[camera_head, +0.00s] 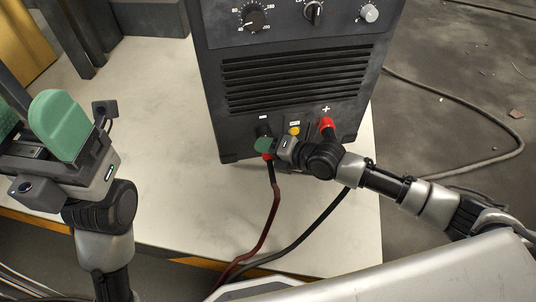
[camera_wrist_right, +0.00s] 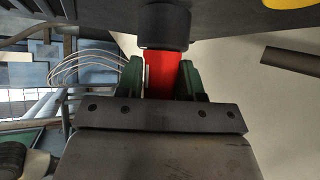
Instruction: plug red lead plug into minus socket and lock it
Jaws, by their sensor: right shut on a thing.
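The red lead plug (camera_wrist_right: 160,75) is between the green fingers of my right gripper (camera_wrist_right: 160,80). In the wrist view its far end meets the black minus socket (camera_wrist_right: 165,25), in line with it. I cannot tell how deep it sits or whether it is locked. In the head view my right gripper (camera_head: 266,146) is at the lower left of the machine's front, just under the minus socket (camera_head: 264,131), and mostly hides the plug. A dark red lead (camera_head: 273,205) hangs below. My left gripper (camera_head: 32,125) is at the far left, open and empty.
The grey welding machine (camera_head: 295,75) stands on a pale table (camera_head: 150,110). A black cable (camera_head: 315,222) crosses the table front. The table's left part is clear.

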